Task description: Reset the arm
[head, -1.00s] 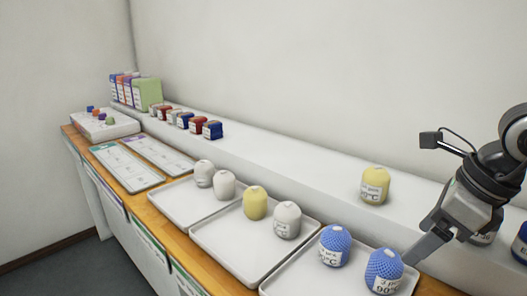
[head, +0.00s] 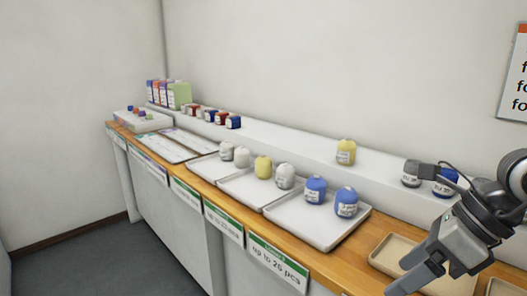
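My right gripper (head: 396,276) is at the lower right, over the counter's front side. Its two fingers point down and left, look parted, and hold nothing. The nearest wrapped packs are two blue labelled ones, a left one (head: 315,190) and a right one (head: 347,203), standing on a white tray (head: 305,232). The gripper is clear of both. My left gripper is not in view.
A beige tray (head: 384,262) lies partly behind my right gripper. A yellow pack (head: 345,152) stands on the raised white shelf (head: 290,141). Another blue pack (head: 446,182) is behind my wrist. Floor (head: 110,255) is open at left.

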